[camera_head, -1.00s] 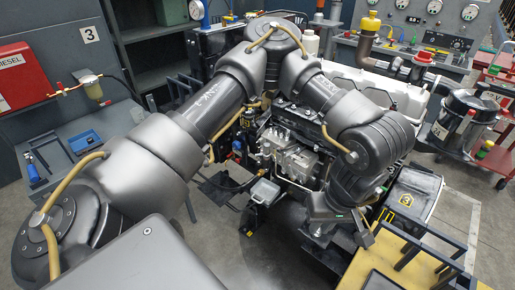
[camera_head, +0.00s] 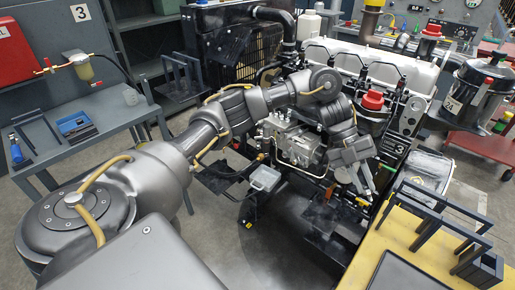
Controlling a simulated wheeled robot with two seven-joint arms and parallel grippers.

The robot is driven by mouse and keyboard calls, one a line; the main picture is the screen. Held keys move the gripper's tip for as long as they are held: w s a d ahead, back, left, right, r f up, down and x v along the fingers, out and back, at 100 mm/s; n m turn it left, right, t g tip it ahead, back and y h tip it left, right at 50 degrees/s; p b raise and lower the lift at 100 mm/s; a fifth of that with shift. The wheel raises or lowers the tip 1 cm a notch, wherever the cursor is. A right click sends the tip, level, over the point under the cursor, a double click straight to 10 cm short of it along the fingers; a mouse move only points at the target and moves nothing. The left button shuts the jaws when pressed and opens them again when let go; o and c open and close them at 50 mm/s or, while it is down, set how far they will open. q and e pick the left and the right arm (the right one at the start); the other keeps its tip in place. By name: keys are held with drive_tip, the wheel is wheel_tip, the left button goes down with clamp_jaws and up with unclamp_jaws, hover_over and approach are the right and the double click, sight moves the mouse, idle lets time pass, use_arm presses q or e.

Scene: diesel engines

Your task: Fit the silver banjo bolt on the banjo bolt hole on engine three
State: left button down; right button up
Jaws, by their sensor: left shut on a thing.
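Engine three (camera_head: 385,65) stands at the back centre, with a white top cover, a red cap and a "3" mark on its dark side. My left gripper (camera_head: 367,188) is at the front right side of the engine, pointing down and a little to the right. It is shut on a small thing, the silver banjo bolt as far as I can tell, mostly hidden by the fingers. I cannot make out the banjo bolt hole; my arm covers part of the engine's front. My right gripper is not in view.
A yellow table (camera_head: 390,240) with dark racks and a black tray is at the lower right. A grey bench (camera_head: 90,125) with a blue tray is at the left. Grey floor lies between.

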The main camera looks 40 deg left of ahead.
use_arm(q)
drive_tip(key=w+a+f+n+t+b, duration=0.3)
drive_tip(key=w+a+f+n+t, duration=0.15)
drive_tip(key=a+n+t, duration=0.4)
drive_tip(key=w+a+f+n+t+b, duration=0.3)
drive_tip(key=a+f+n+t, duration=0.3)
drive_tip(key=a, duration=0.5)
drive_tip(key=s+a+f+n+t+y+b, duration=0.1)
drive_tip(key=a+f+n+t+y, duration=0.1)
drive_tip(key=a, duration=0.5)
drive_tip(key=a+f+n+t+y+b, duration=0.1)
drive_tip(key=a+n+y, duration=0.1)
drive_tip(key=a+y, duration=0.2)
drive_tip(key=s+a+f+n+t+y+b, duration=0.1)
drive_tip(key=a+f+n+t+y, duration=0.1)
drive_tip(key=a, duration=0.8)
drive_tip(key=shift+s+f+t+y, duration=0.3)
drive_tip(key=shift+t+y, duration=0.05)
drive_tip(key=shift+y, duration=0.35)
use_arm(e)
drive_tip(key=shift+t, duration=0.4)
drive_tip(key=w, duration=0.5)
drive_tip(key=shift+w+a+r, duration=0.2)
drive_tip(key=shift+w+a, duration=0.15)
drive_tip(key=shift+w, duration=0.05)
use_arm(q)
drive_tip(key=shift+w+n, duration=0.1)
drive_tip(key=shift+n, duration=0.15)
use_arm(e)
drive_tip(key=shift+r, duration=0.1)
